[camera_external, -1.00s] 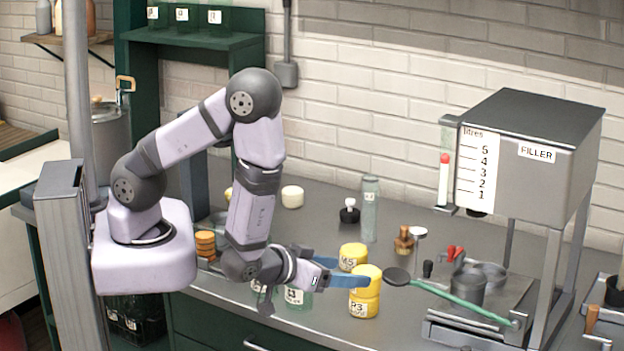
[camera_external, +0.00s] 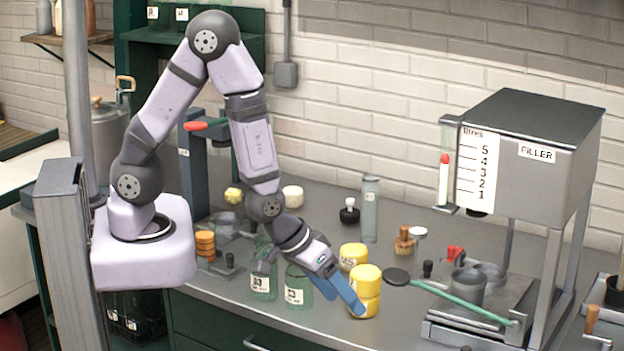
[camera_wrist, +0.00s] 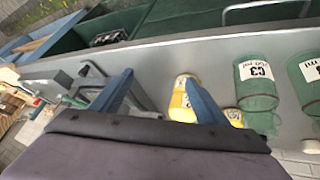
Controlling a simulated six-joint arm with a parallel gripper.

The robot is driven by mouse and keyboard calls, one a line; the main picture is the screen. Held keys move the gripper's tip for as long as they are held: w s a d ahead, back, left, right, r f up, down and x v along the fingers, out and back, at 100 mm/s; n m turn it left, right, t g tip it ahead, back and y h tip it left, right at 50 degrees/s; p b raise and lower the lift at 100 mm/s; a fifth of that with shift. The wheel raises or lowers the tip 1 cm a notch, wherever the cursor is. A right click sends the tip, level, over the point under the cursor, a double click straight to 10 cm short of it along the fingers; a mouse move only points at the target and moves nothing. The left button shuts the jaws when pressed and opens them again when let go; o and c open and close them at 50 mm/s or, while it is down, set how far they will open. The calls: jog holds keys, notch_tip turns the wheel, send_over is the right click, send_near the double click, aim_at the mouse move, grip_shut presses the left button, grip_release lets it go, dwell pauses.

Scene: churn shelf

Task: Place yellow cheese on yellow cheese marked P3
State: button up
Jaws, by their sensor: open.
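Two yellow cheeses stand stacked near the counter's front edge. The upper yellow cheese (camera_external: 367,273) sits on the lower one (camera_external: 369,305), whose P3 label showed earlier and is now mostly hidden by a blue finger. Another labelled yellow cheese (camera_external: 353,254) stands just behind and left of the stack. My gripper (camera_external: 345,296) is open, tilted down to the right, with a finger in front of the lower cheese. In the wrist view, a yellow cheese (camera_wrist: 181,102) shows between my fingers (camera_wrist: 158,78), close to the right one. Another yellow cheese (camera_wrist: 234,117) is beyond that finger.
Green labelled jars (camera_external: 298,288) stand left of the stack, close under my wrist. A dark round-ended green-handled tool (camera_external: 450,300) reaches toward the stack from the right, near the filler (camera_external: 530,150). A clear tube (camera_external: 370,210) stands behind.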

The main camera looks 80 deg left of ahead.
jog(key=s+a+r+m+g, duration=0.2)
jog(key=s+a+r+g, duration=0.1)
jog(key=s, duration=0.4)
jog(key=s+a+r+m+g, duration=0.2)
jog(key=s+a+r+g, duration=0.1)
jog(key=s+r, duration=0.3)
jog(key=shift+s+a+g+h, duration=0.3)
jog(key=shift+s+a, duration=0.1)
jog(key=shift+s, duration=0.15)
jog(key=shift+f, duration=0.1)
notch_tip(320, 180, down, 2)
jog(key=shift+b, duration=1)
